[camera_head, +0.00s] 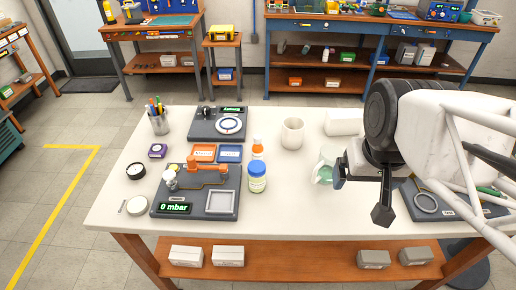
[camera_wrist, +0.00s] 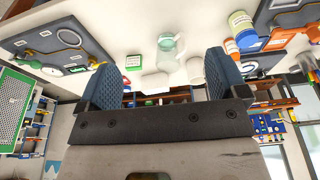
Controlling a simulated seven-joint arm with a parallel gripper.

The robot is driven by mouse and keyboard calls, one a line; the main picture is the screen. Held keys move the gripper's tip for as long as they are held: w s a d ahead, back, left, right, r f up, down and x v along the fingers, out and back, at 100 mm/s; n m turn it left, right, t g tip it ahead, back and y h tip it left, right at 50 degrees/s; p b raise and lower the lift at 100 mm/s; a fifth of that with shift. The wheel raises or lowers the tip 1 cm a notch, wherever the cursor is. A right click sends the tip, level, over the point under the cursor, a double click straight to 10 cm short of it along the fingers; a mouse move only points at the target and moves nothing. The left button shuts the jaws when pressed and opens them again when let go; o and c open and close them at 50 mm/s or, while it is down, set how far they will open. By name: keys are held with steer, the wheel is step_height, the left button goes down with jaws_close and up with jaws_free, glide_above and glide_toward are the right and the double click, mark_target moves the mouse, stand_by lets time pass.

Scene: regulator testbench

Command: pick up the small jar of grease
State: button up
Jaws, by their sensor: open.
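A small white jar with a blue lid and a coloured label (camera_head: 257,179) stands upright on the white table, right of the front testbench board. It also shows near the top of the wrist view (camera_wrist: 240,22). I cannot read its label, so I cannot tell for sure that it is the grease. My gripper (camera_head: 362,194) is open above the right half of the table, well to the right of this jar. In the wrist view my two blue-padded fingers (camera_wrist: 162,58) are spread apart with nothing held between them.
A clear jug with greenish contents (camera_head: 325,168) stands between the jar and my gripper. An orange-capped bottle (camera_head: 258,147) stands just behind the jar. A white mug (camera_head: 292,133), a pen cup (camera_head: 159,121) and a shallow round dish (camera_head: 136,205) are also there. The front middle is clear.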

steer(key=w+a+f+m+g, duration=0.1)
steer(key=w+a+f+m, duration=0.3)
steer(key=w+a+m, duration=0.55)
steer(key=m+g, duration=0.2)
steer(key=m, duration=0.4)
glide_above(257, 166)
step_height(257, 166, down, 9)
steer(key=shift+s, duration=0.15)
steer(key=shift+a+f, duration=0.15)
steer(key=shift+f, duration=0.1)
steer(key=shift+f, duration=1.2)
steer(key=shift+f, duration=0.1)
steer(key=shift+f, duration=2.5)
steer(key=shift+c, duration=0.3)
